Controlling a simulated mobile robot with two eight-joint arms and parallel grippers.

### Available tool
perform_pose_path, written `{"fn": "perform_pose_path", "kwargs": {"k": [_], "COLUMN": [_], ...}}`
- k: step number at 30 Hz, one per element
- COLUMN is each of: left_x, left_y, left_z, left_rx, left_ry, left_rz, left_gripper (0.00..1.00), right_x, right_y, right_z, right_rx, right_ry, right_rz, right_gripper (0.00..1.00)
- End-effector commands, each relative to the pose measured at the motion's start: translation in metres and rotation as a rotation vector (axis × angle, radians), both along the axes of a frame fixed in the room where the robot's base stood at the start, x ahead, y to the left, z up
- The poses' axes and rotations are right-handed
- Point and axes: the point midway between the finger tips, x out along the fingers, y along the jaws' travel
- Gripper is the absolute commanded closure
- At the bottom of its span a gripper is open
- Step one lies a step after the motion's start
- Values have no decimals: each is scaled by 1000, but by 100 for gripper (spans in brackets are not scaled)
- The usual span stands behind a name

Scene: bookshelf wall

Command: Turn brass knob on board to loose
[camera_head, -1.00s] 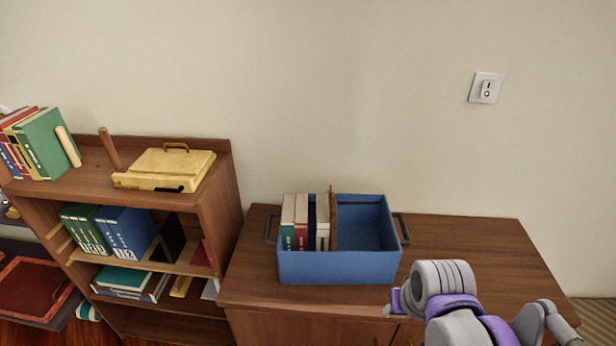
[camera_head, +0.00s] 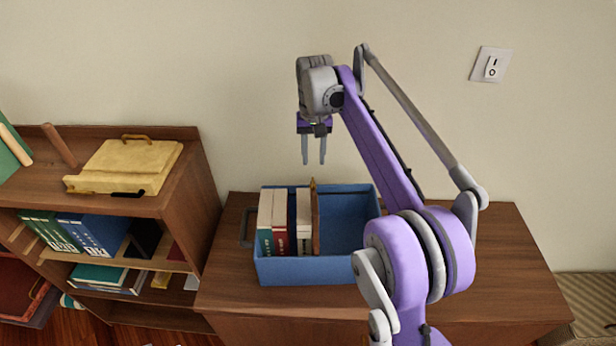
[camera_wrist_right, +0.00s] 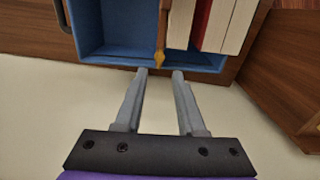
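A brown board (camera_head: 316,222) stands upright in the blue crate (camera_head: 310,272), just right of the books. A small brass knob tops it at its back edge (camera_head: 313,184); in the right wrist view the brass knob (camera_wrist_right: 159,58) shows just beyond my fingertips. My right gripper (camera_head: 314,163) points down above the crate's back side, over the knob and apart from it. Its fingers are apart with nothing between them, as the right wrist view (camera_wrist_right: 160,72) also shows. My left gripper is in neither view.
Several books (camera_head: 278,225) stand in the crate's left part; its right part is empty. The crate sits on a wooden cabinet (camera_head: 500,265) against the wall. A bookshelf (camera_head: 205,180) with a yellow case (camera_head: 128,166) stands at left. A light switch (camera_head: 491,65) is on the wall.

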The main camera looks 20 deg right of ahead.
Motion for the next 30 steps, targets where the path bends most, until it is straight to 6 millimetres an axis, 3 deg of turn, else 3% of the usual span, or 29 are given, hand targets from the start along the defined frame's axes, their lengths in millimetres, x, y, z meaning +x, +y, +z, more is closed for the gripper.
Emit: {"fn": "perform_pose_path", "kwargs": {"k": [6,12,25,26,30], "left_x": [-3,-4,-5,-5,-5], "left_y": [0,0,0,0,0], "left_z": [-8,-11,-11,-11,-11], "left_rx": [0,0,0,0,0], "left_ry": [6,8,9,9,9], "left_rz": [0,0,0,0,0], "left_gripper": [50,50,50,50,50], "right_x": [0,0,0,0,0], "right_y": [0,0,0,0,0], "right_z": [-46,-74,-86,-86,-85], "right_rx": [0,0,-1,-1,-1], "right_ry": [0,-1,-2,-2,-2], "right_rz": [1,1,1,1,1], "right_gripper": [61,61,61,63,88]}}
